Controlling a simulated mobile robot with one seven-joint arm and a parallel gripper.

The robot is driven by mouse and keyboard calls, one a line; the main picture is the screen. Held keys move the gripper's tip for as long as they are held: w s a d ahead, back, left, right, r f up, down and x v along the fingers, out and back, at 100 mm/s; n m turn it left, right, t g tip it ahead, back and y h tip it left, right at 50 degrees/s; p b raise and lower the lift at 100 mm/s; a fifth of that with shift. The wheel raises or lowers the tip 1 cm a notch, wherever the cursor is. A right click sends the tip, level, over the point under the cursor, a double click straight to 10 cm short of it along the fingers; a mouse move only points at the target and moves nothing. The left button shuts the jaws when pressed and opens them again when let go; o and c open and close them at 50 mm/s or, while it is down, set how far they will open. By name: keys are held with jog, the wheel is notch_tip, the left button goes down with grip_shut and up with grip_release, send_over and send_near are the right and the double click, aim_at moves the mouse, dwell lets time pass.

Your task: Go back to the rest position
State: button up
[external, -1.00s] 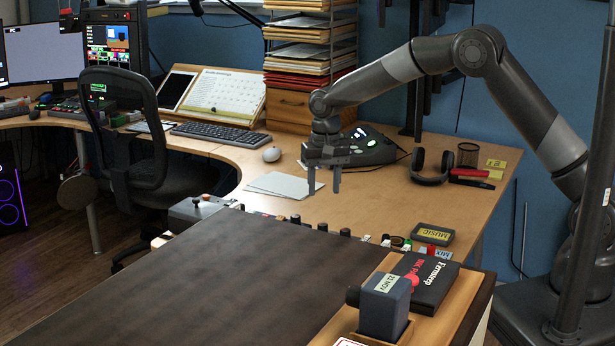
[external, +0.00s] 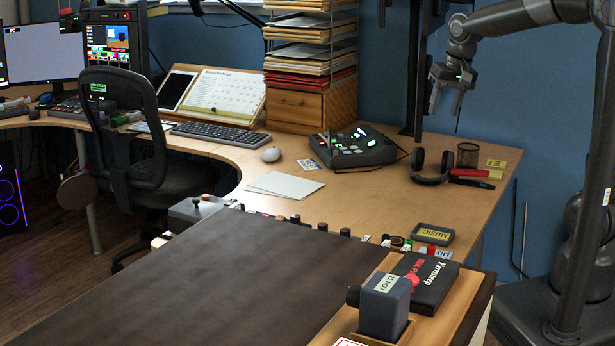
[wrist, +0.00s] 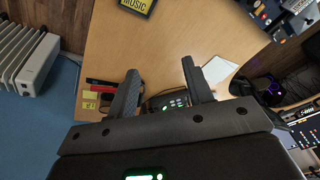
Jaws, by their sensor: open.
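My gripper (external: 447,103) is raised in the air in the external view, above the back right part of the wooden desk (external: 330,215). Its fingers point down and are apart, with nothing between them. In the wrist view my gripper (wrist: 158,85) also shows open and empty, with the desk (wrist: 135,50) below and beyond it. My arm reaches in from the upper right, and part of it is cut off by the top of the picture.
Black headphones (external: 431,167), a mesh pen cup (external: 468,155) and a grey console (external: 352,149) stand on the desk. A dark vertical post (external: 414,75) stands close left of my gripper. A paper rack (external: 311,45) stands farther left. A white radiator (wrist: 28,55) shows in the wrist view.

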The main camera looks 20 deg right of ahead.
jog(key=s+d+t+h, duration=0.1)
jog(key=s+d+t, duration=0.1)
jog(key=s+d, duration=1.4)
jog(key=s, duration=0.3)
jog(key=shift+t, duration=0.4)
jog(key=shift+f, duration=0.1)
dwell(1.4)
